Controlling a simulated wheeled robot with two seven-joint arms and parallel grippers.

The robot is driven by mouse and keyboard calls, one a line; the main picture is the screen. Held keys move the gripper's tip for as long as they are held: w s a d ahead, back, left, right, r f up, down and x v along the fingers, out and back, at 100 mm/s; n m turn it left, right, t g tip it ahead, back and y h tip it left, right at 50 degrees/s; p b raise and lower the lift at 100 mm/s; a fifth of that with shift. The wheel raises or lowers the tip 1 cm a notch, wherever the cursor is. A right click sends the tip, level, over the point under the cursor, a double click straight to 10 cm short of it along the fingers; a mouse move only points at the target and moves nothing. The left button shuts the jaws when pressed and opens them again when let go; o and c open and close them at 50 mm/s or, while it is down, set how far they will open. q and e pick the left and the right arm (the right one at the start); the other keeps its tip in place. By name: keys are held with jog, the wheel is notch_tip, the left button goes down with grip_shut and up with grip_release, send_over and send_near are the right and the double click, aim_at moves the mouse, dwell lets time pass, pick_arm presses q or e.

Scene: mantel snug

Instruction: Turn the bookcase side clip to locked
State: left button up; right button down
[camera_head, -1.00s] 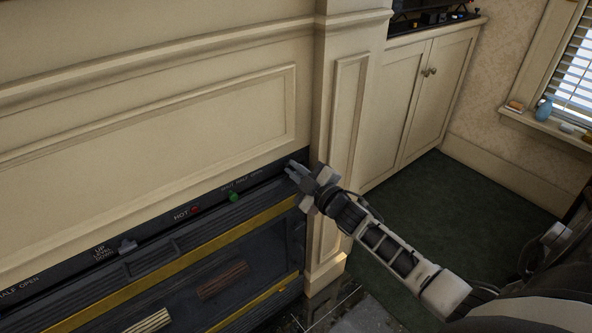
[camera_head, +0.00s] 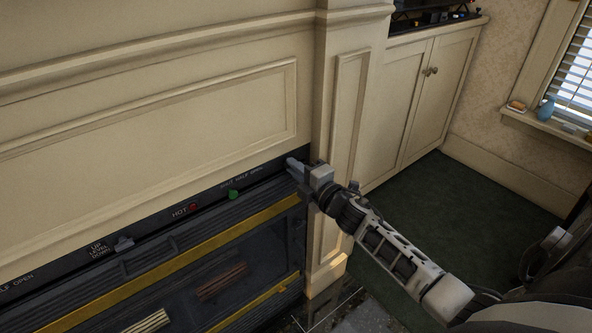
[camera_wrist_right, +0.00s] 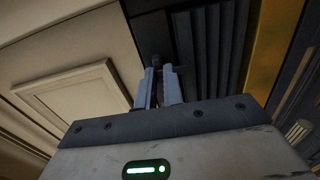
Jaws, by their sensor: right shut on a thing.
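My right gripper (camera_head: 292,163) is at the right end of the dark control strip above the fireplace, by the words for shut, half and open. Its two pale fingers (camera_wrist_right: 158,92) are shut on a small dark knob (camera_wrist_right: 156,62), which shows between their tips in the right wrist view. In the head view the fingers hide this knob. I cannot make out a bookcase side clip or a locked mark in either view. My left gripper is not in view.
The strip (camera_head: 150,228) also carries a green knob (camera_head: 233,194), a red knob (camera_head: 194,208) and a grey lever (camera_head: 124,243). A cream pilaster (camera_head: 335,150) stands close to my right gripper. A cream cupboard (camera_head: 415,110) is beyond it. The dark green carpet (camera_head: 430,210) is clear.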

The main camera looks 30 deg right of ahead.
dwell(0.6)
jog(key=c, duration=1.5)
grip_release()
